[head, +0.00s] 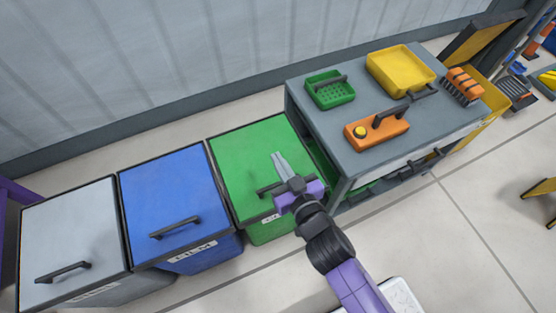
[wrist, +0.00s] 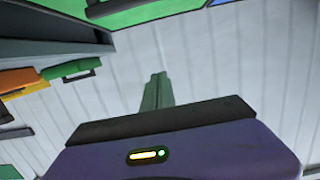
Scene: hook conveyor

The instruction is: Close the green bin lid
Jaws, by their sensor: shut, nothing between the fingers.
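The green bin (head: 262,232) stands at the middle, and its green lid (head: 240,160) lies flat over the top, looking level with the lids beside it. A dark handle (head: 266,191) is near the lid's front edge, partly hidden by my gripper. My gripper (head: 278,155) is over the right part of the lid in the head view, its fingers together and empty. I cannot tell whether it touches the lid. In the wrist view my gripper (wrist: 157,78) points at the ribbed wall, and a green surface (wrist: 150,10) shows at the top edge.
A blue bin (head: 175,195) and a grey bin (head: 75,235) stand to the left with lids down. A grey workbench (head: 350,165) stands close on the right, carrying a green basket (head: 330,90), a yellow tray (head: 400,70) and an orange box (head: 375,132).

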